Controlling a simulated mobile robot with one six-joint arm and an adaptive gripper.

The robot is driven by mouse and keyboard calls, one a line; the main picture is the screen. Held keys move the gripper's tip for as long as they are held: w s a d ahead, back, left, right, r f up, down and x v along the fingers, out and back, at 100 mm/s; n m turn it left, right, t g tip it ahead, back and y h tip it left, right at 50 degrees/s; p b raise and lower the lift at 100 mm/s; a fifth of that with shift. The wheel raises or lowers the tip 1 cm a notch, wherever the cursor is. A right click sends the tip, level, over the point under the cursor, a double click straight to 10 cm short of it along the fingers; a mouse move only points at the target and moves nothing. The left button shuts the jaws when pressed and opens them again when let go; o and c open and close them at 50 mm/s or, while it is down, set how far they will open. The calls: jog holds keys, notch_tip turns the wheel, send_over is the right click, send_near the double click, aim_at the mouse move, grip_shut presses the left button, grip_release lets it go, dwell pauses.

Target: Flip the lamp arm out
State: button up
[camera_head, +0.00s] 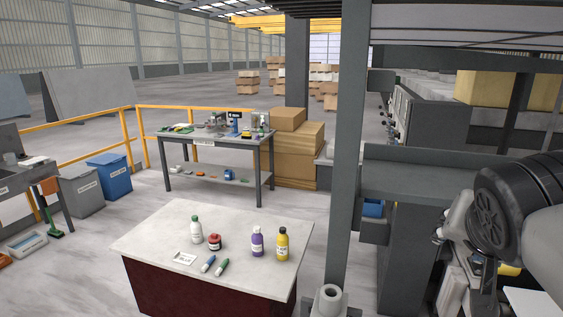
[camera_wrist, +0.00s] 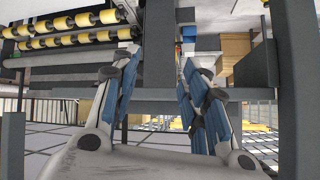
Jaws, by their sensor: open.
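I cannot pick out a lamp or a lamp arm in either view. My gripper (camera_wrist: 160,68) shows in the wrist view with its two blue-padded fingers spread apart and nothing between them. Beyond the fingers stand a dark grey upright post (camera_wrist: 158,45) and a grey horizontal beam (camera_wrist: 75,105).
Yellow rollers (camera_wrist: 62,22) show upper left in the wrist view. Open floor lies left of the table.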

jog(key=s+a+f+n+g+y+b, duration=0.1)
jog(key=s+a+f, duration=0.3)
jog(key=f, duration=0.5)
jog(key=s+a+f+n+g+y+b, duration=0.2)
jog(key=s+a+f+n+b, duration=0.2)
jog(key=f, duration=0.4)
jog(key=s+a+f+n+g+y+b, duration=0.1)
jog(key=s+a+f+n+y+b, duration=0.1)
jog(key=s+a+f, duration=0.4)
notch_tip(320, 180, down, 4)
jog(key=shift+s+r+n+b, duration=0.2)
jog(key=shift+s+n+b, duration=0.25)
jog(key=shift+s+n, duration=0.2)
